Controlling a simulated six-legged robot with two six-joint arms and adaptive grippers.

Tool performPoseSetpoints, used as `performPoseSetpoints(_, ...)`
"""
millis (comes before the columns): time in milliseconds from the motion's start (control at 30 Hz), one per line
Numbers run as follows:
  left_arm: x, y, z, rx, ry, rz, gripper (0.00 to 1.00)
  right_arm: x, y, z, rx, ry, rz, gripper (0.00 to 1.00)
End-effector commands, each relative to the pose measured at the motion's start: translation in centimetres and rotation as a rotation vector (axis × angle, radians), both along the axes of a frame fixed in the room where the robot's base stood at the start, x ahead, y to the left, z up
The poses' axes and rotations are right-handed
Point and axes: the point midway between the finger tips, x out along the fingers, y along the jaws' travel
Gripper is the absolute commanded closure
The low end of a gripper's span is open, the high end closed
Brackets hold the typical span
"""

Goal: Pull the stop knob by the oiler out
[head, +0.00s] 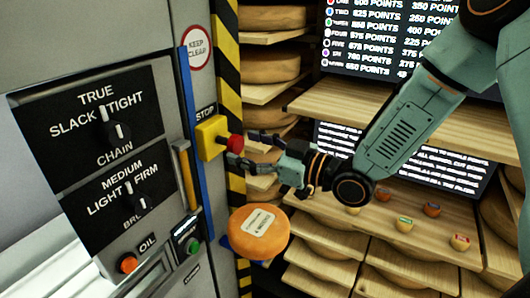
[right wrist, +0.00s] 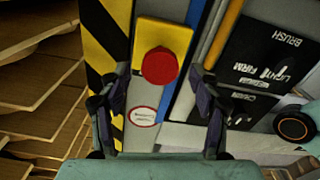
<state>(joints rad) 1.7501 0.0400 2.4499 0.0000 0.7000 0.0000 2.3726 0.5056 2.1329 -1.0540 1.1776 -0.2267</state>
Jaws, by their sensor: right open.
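The stop knob (head: 235,144) is a red mushroom head on a yellow box (head: 212,136), under the word STOP on the side of the grey machine. In the right wrist view the red knob (right wrist: 160,65) faces me on its yellow box (right wrist: 165,35), between and ahead of the two fingers. My right gripper (head: 245,149) is open and reaches in from the right, its fingertips close around the knob. I cannot tell whether either finger touches it. An orange-red OIL button (head: 127,264) sits low on the machine's panel. My left gripper is not in view.
A yellow-black striped post (head: 228,60) stands right beside the box. A round KEEP CLEAR sign (head: 197,47) is above it. An orange cheese wheel (head: 259,233) is below my gripper. Wooden shelves (head: 390,115) with cheeses fill the right. Dial panels (head: 90,125) are on the left.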

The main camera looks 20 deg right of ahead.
Motion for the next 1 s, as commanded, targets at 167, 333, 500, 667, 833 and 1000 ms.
performPoseSetpoints(167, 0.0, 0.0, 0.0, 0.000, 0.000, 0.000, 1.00, -1.3, -1.2, 0.1, 0.004, 0.001, -0.005, 0.37)
performPoseSetpoints(333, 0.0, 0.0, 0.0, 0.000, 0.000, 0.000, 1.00, -2.4, -2.0, 0.1, 0.005, -0.001, -0.003, 0.37)
performPoseSetpoints(500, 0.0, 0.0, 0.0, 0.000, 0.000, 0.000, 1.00, -3.2, -2.7, 0.1, 0.004, 0.001, -0.004, 0.37)
performPoseSetpoints(667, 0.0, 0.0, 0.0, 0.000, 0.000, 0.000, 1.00, -3.8, -3.0, 0.0, 0.002, 0.000, -0.002, 0.37)
performPoseSetpoints(833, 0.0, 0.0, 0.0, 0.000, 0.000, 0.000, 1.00, -4.1, -3.1, 0.0, 0.000, -0.001, 0.001, 0.37)
performPoseSetpoints(1000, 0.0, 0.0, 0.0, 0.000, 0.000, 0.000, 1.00, -4.1, -3.1, 0.0, 0.000, -0.001, 0.001, 0.37)
